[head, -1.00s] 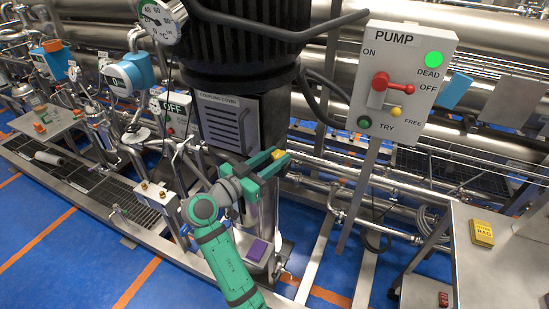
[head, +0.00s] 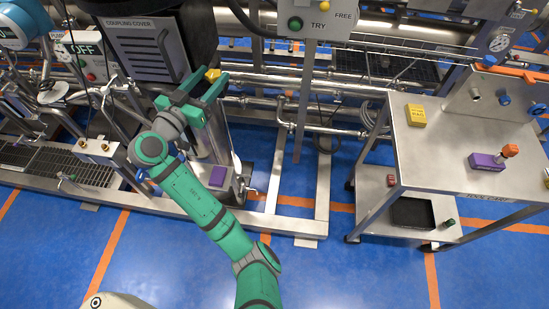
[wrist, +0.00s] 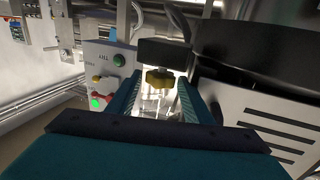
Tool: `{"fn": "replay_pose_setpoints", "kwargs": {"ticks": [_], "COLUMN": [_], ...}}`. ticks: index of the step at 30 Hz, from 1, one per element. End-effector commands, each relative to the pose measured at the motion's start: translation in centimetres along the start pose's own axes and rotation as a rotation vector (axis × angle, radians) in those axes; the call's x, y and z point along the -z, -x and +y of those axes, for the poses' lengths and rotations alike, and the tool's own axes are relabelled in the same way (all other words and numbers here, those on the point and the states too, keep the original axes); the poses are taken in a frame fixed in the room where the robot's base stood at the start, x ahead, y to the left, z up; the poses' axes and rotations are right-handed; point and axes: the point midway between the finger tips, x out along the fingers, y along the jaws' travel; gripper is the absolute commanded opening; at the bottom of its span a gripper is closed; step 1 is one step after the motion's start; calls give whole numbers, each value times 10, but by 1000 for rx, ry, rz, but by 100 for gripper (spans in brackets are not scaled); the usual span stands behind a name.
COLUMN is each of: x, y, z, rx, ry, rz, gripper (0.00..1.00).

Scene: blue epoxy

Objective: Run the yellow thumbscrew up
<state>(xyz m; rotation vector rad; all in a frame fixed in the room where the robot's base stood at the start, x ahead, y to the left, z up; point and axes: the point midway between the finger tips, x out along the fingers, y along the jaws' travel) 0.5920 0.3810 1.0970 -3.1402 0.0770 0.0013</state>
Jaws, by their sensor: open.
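The yellow thumbscrew (head: 212,75) sits by the coupling cover, at the far end of my gripper. In the wrist view the lobed yellow thumbscrew (wrist: 159,78) shows against a dark block (wrist: 162,53). My gripper (head: 201,88) has its green fingers apart, and it also shows in the wrist view (wrist: 159,98). One finger lies on each side of the thumbscrew in that view, with gaps visible between. I see no finger touching it. The thumbscrew's shank is hard to make out among bright reflections.
The coupling cover (head: 143,48) is close by on the left. The pump control box (head: 305,20) hangs to the right on its post. A purple block (head: 217,176) is below my gripper. A steel cart (head: 455,150) stands at right, with open blue floor in front.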

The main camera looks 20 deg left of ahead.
Motion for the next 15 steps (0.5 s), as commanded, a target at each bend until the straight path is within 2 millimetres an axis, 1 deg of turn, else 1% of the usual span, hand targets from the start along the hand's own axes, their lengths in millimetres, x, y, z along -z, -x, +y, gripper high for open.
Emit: {"fn": "replay_pose_setpoints", "kwargs": {"ticks": [15], "x": [0], "y": [-2], "z": [8], "rx": [268], "ry": [-1], "rz": [1], "gripper": [50]}}
